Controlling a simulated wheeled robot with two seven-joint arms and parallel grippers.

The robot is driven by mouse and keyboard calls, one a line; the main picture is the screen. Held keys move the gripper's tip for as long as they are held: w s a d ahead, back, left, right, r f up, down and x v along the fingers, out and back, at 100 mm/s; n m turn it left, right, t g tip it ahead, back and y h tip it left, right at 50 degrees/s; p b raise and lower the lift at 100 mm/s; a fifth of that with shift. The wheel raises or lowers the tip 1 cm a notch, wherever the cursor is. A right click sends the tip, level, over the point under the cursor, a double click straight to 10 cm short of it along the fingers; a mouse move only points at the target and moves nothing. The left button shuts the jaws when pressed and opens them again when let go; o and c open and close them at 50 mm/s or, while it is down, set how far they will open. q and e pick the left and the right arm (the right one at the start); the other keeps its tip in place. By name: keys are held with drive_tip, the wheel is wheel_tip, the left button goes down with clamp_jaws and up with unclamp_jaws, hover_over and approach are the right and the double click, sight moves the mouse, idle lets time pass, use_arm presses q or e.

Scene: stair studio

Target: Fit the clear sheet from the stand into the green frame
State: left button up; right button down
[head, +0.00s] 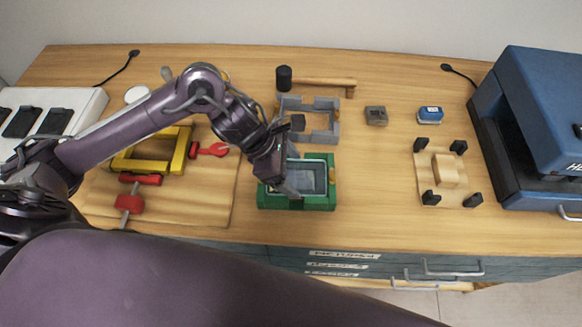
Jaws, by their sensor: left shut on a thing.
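The green frame (325,201) lies on the table near the front edge, at the middle of the head view. My left gripper (288,188) reaches down over its left side and is shut on the clear sheet (308,178). The sheet shows as a greyish see-through panel within the outline of the green frame. I cannot tell whether it rests in the frame or hangs just above it. A grey open stand (333,117) is just behind the green frame, partly hidden by my left gripper. My right gripper is not in view.
A yellow frame (126,162) and red clamps (130,202) lie on a board at left. A hammer (318,83) lies behind the stand. A grey block (376,115), a blue-and-white block (430,114) and a black-posted fixture (445,171) are right. A blue machine (540,110) stands far right.

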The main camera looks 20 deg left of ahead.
use_arm(q)
drive_tip(key=shift+f+b, duration=0.15)
drive_tip(key=shift+b, duration=0.15)
drive_tip(key=o, duration=1)
drive_tip(key=shift+c, duration=0.2)
drive_tip(key=shift+r+p, duration=1.15)
drive_tip(key=shift+r, duration=0.55)
drive_tip(key=shift+r+p, duration=1.35)
drive_tip(key=shift+r, duration=0.95)
